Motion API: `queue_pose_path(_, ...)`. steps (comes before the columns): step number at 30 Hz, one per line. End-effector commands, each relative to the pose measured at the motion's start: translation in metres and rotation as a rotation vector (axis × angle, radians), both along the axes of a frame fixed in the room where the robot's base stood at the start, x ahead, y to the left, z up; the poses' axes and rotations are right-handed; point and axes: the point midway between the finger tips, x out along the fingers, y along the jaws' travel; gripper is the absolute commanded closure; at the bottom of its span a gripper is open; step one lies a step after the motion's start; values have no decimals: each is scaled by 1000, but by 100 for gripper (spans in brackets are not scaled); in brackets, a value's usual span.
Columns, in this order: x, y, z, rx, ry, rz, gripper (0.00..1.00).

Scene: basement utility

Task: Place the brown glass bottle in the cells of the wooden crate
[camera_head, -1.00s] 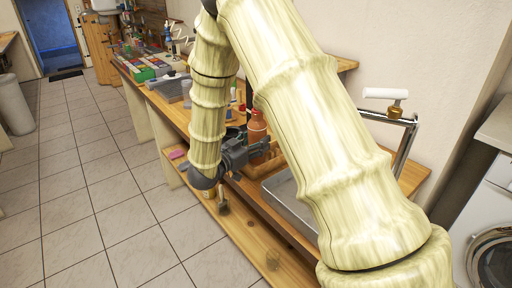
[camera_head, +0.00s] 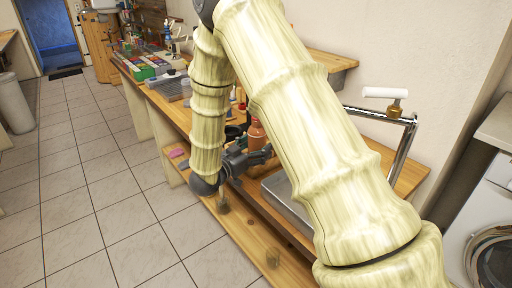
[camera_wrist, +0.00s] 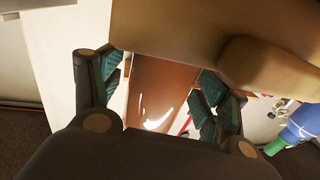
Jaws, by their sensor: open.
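The brown glass bottle (camera_head: 257,134) stands upright on the workbench in the head view, its lower part hidden behind my gripper. My gripper (camera_head: 264,154) is low over the bench, beside the bottle. In the wrist view, my gripper's (camera_wrist: 163,95) teal-padded fingers are apart, with a glossy brown surface, apparently the bottle (camera_wrist: 152,88), between them. I cannot tell whether either pad touches it. A tan wooden shape (camera_wrist: 190,28) fills the top of the wrist view; it may be part of the wooden crate. My arm hides much of the bench in the head view.
A grey metal tray or sink (camera_head: 287,199) lies right of my gripper. A metal frame with a white roller (camera_head: 384,93) rises behind it. Coloured boxes (camera_head: 147,66) sit farther along the bench. The tiled floor (camera_head: 115,215) at left is clear.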

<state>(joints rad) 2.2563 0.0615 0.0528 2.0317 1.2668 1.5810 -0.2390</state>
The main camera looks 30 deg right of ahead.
Motion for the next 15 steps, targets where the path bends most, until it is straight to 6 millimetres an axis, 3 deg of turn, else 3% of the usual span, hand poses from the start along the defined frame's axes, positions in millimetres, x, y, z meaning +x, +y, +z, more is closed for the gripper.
queue_pose_path(8, -2, 8, 2, 0, -1, 1, 25)
queue_pose_path(15, -12, 46, 1, -1, 1, 3, 25)
